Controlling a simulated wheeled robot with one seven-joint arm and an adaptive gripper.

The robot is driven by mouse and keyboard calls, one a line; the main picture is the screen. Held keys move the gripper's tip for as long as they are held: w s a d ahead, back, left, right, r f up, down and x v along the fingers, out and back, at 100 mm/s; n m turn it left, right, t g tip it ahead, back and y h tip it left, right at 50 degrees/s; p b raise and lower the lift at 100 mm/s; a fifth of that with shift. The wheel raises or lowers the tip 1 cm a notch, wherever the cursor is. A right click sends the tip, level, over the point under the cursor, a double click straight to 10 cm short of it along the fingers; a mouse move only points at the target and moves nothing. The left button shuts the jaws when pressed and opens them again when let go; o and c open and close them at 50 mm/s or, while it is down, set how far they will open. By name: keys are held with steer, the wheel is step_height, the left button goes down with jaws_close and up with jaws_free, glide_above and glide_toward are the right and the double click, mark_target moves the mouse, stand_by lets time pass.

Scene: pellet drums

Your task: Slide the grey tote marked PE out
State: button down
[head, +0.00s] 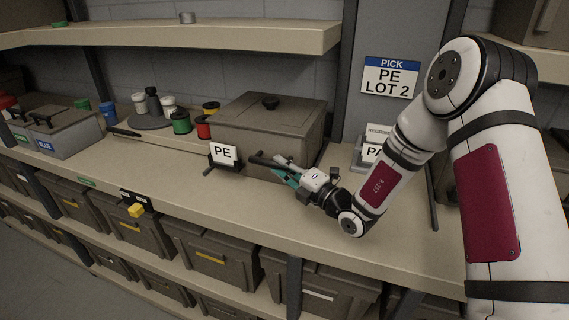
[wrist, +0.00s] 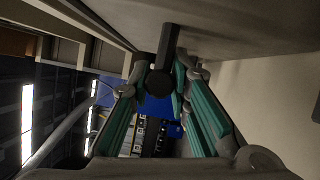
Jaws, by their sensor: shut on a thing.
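The fingers hide part of the handle.
A PICK PE LOT 2 sign (head: 391,77) hangs on the post behind. Another card (head: 373,150), partly hidden by my arm, stands to the right. The shelf in front of the tote (head: 235,195) is clear.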

steer(key=shift+s+a+p, duration=0.3)
steer(key=shift+s+p, duration=0.15)
steer(key=shift+s, duration=0.35)
steer(key=shift+s+a+p, duration=0.35)
steer(key=shift+s+p, duration=0.15)
steer(key=shift+s, duration=0.3)
steer(key=shift+s+a+p, duration=0.3)
steer(key=shift+s+p, duration=0.15)
steer(key=shift+s, duration=0.35)
steer(key=shift+s+a+p, duration=0.35)
steer(key=shift+s+p, duration=0.3)
steer(key=shift+s, duration=0.3)
steer(key=shift+s+a+p, duration=0.3)
steer(key=shift+s+p, duration=0.35)
steer(key=shift+s, duration=0.25)
steer(key=shift+s+a+p, duration=0.35)
steer(key=shift+s+p, duration=0.3)
steer(key=shift+s, duration=0.3)
steer(key=s+a+p, duration=0.2)
steer(key=s+p, duration=0.1)
steer(key=s, duration=0.2)
steer(key=shift+s+p, duration=0.35)
steer(key=shift+p, duration=0.05)
